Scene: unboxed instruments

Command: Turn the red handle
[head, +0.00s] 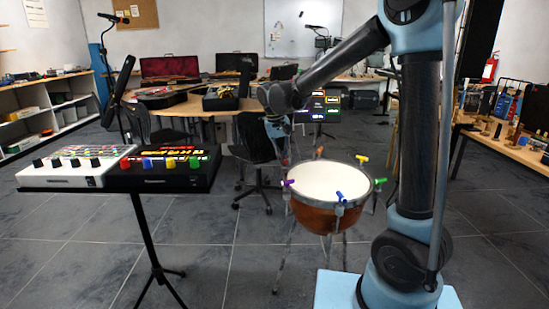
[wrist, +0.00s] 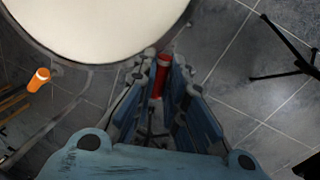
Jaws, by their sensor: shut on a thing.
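The kettle drum (head: 330,183) has a white head and a copper-brown bowl, with coloured handles around its rim. The red handle (wrist: 161,78) sits between the two fingers of my gripper (wrist: 165,62) in the wrist view, just outside the rim. The fingers are shut on it. In the head view my gripper (head: 280,140) reaches down at the drum's far left side, and the red handle is mostly hidden there. An orange handle (wrist: 39,78) shows to the left in the wrist view. Purple (head: 288,183), blue (head: 340,196), green (head: 380,181) and yellow (head: 362,158) handles show in the head view.
A stand with a white mixer (head: 75,164) and a black one (head: 163,167) with coloured knobs is at the left. A black chair (head: 257,150) stands behind my gripper. A bench with instruments (head: 510,147) is at the right. The grey floor in front of the drum is clear.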

